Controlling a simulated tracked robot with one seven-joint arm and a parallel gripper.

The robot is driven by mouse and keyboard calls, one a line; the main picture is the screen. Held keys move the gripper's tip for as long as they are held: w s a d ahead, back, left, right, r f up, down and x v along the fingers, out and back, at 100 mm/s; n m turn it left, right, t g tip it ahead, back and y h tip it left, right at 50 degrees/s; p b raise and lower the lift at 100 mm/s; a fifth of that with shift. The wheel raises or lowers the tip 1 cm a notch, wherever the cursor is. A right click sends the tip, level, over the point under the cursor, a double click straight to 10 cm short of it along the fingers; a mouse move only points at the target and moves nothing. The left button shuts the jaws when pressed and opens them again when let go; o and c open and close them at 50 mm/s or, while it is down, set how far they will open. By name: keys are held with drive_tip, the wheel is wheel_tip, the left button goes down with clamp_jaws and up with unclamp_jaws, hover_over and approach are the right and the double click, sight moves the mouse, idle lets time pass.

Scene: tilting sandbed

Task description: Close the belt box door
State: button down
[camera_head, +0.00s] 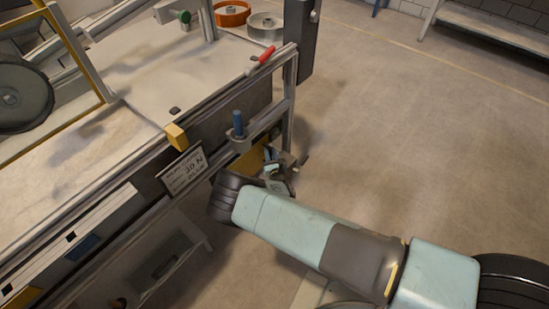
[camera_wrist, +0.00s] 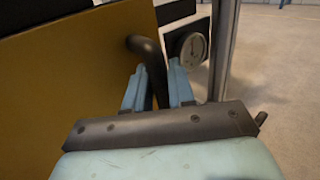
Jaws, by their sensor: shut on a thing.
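The belt box door is a yellow panel (camera_wrist: 75,85) filling the left of the wrist view. A dark bent handle (camera_wrist: 148,52) stands out from its right side. My gripper (camera_wrist: 157,88) has its two pale blue fingers on either side of this handle and is shut on it. In the head view my gripper (camera_head: 281,168) is at the end of the bench, low beside a small visible part of the yellow door (camera_head: 248,160). My own arm hides much of the door there, so how far it stands open is not clear.
A round gauge (camera_wrist: 192,50) and a metal post (camera_wrist: 224,50) stand just right of the handle. The bench has a blue-handled part (camera_head: 238,124), a sign (camera_head: 181,171) and a red-handled tool (camera_head: 262,59). The floor (camera_head: 420,150) to the right is clear.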

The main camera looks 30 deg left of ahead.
drive_tip(key=shift+w+a+g+y, duration=0.2)
drive_tip(key=shift+a+g+y, duration=0.3)
drive_tip(key=shift+a, duration=0.25)
drive_tip(key=shift+r, duration=0.1)
drive_tip(key=c, duration=1.1)
unclamp_jaws()
drive_tip(key=shift+a, duration=0.1)
drive_tip(key=shift+r+n, duration=0.1)
drive_tip(key=shift+n, duration=0.2)
drive_tip(key=v, duration=1.4)
drive_tip(key=shift+d+f, duration=0.2)
drive_tip(key=shift+f, duration=0.1)
drive_tip(key=shift+w, duration=0.1)
